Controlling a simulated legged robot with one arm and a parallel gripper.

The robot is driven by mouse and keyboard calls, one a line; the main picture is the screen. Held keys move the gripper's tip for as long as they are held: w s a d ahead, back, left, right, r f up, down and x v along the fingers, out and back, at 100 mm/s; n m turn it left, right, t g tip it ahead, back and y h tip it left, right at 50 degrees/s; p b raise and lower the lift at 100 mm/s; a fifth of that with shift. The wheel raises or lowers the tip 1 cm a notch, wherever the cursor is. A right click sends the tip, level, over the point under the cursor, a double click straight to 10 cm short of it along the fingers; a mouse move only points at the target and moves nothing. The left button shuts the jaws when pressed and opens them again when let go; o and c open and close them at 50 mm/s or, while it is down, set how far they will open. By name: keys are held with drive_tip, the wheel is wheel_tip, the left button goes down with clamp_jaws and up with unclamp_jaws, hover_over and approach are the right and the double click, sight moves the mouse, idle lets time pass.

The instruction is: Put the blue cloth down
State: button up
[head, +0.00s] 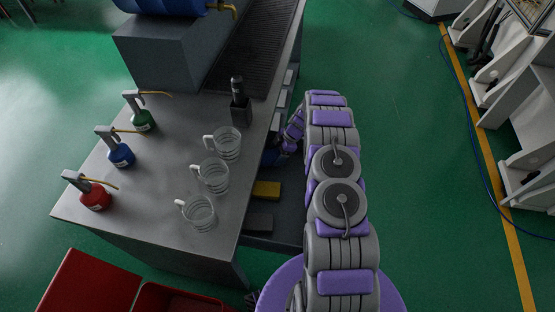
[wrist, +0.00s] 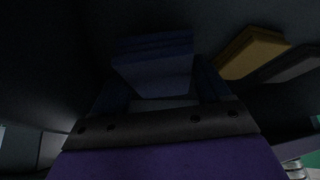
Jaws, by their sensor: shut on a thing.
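The blue cloth (wrist: 155,65) is a folded block seen dimly in the wrist view. My gripper (wrist: 152,92) is shut on it, with a finger on either side of its near end. In the head view my gripper (head: 284,150) reaches in under the right edge of the table, and a bit of the blue cloth (head: 269,157) shows beside it. It is too dark to tell whether the cloth touches the shelf.
A yellow cloth (head: 267,190) and a dark grey one (head: 258,221) lie on the lower shelf nearer the front. The table top (head: 165,185) above holds several glass mugs and pump bottles. Green floor is clear right of my arm.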

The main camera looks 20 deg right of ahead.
drive_tip(key=f, duration=0.2)
drive_tip(key=f+b, duration=0.1)
drive_tip(key=shift+d+f, duration=0.3)
drive_tip(key=shift+f, duration=0.05)
drive_tip(key=shift+s+d+r, duration=0.1)
drive_tip(key=shift+d, duration=0.3)
drive_tip(key=shift+a, duration=0.3)
drive_tip(key=o, duration=0.7)
drive_tip(key=shift+a+f, duration=0.2)
drive_tip(key=shift+a, duration=0.1)
drive_tip(key=shift+o, duration=0.2)
drive_tip(key=shift+s+d+f, duration=0.15)
drive_tip(key=shift+s+d, duration=0.05)
drive_tip(key=shift+d, duration=0.1)
drive_tip(key=shift+a, duration=0.15)
drive_tip(key=shift+r, duration=0.25)
drive_tip(key=w+p+v, duration=0.1)
drive_tip(key=p+v, duration=0.1)
drive_tip(key=v, duration=1)
drive_tip(key=shift+s+p, duration=0.25)
drive_tip(key=shift+p, duration=0.05)
